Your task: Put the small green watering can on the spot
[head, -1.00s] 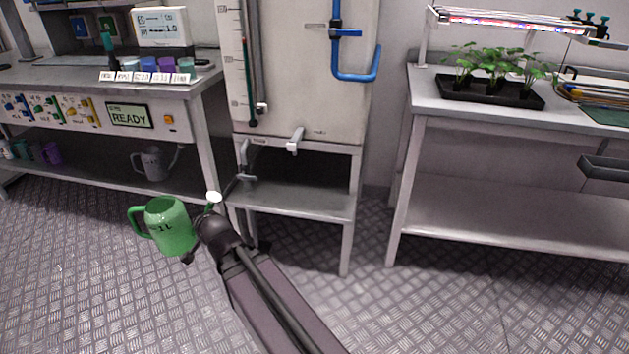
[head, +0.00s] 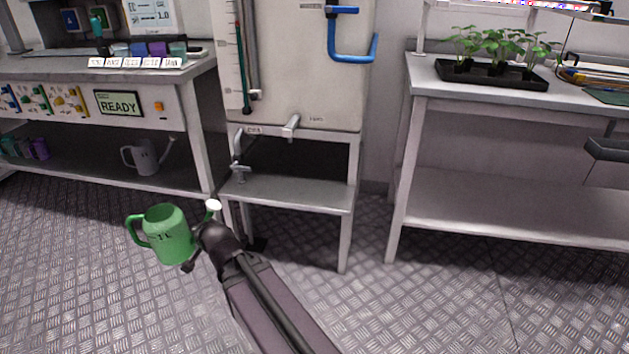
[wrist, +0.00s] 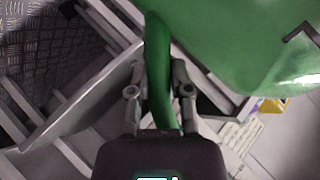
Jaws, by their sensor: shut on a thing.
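The small green watering can (head: 168,240) hangs in the air at lower left of centre in the head view, above the metal floor, with dark lettering on its side and a loop handle at its left. My gripper (wrist: 160,90) is shut on a narrow green part of it; I cannot tell whether this is the spout. The can's body (wrist: 235,40) fills the upper right of the wrist view. In the head view the jaws are mostly hidden by my wrist and the can. I cannot make out a marked spot.
A white tank stands on a metal stand with a bare low shelf (head: 290,194), with taps above it. A grey watering can (head: 147,157) sits on the left bench's lower shelf. A seedling tray (head: 492,74) is on the right bench, whose lower shelf (head: 500,205) is empty.

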